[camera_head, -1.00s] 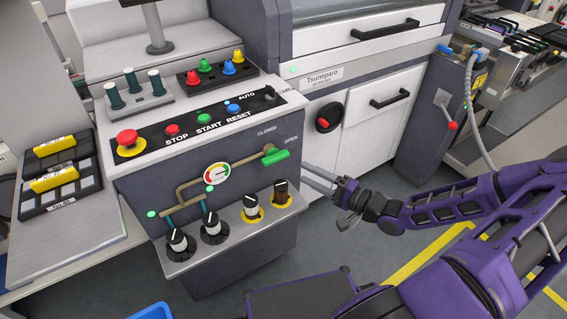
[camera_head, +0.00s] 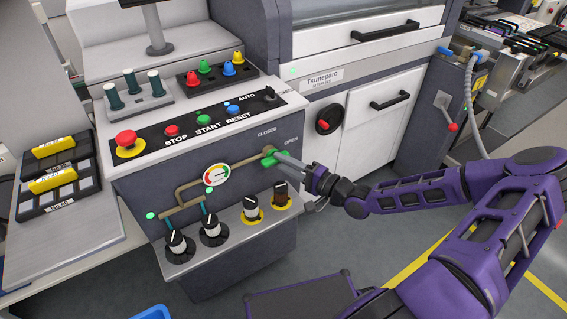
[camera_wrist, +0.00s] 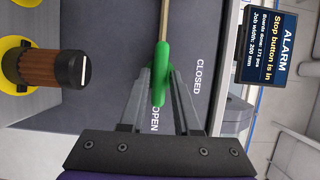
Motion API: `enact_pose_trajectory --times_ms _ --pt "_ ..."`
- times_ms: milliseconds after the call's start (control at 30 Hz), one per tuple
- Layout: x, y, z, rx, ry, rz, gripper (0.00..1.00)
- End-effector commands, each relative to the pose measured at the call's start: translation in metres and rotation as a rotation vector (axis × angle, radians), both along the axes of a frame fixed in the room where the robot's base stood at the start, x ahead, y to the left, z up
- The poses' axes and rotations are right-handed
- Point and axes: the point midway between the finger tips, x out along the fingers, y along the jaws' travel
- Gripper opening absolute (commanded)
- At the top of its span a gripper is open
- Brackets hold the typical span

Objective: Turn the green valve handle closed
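The green valve handle (camera_head: 275,158) sits at the right end of the brown pipe on the front of the control panel. It lies roughly in line with the pipe, pointing towards the OPEN label; the CLOSED label is above it. My gripper (camera_head: 283,158) is at the handle, reaching in from the right. In the wrist view, the handle (camera_wrist: 161,75) lies between my two fingers (camera_wrist: 160,90), one on each side. Whether they press on it, I cannot tell. The head view partly hides the handle behind the fingers.
A round gauge (camera_head: 216,174) is left of the handle. A screen (camera_wrist: 275,50) reads ALARM. Floor to the right is clear.

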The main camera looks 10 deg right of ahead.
Motion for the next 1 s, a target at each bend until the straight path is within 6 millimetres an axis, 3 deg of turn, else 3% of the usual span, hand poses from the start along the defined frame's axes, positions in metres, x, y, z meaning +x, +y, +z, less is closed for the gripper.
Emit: enact_pose_trajectory --times_ms 33,167,667,1000 --pt "-0.0001 -0.0001 0.0000 0.000 0.000 0.000 0.20" --pt "-0.0002 -0.0001 0.0001 0.000 0.000 0.000 0.00" --pt "-0.0002 0.0007 0.0023 -0.049 -0.017 0.003 0.00" --pt "-0.0005 0.0015 0.0059 -0.278 -0.089 0.005 0.00"
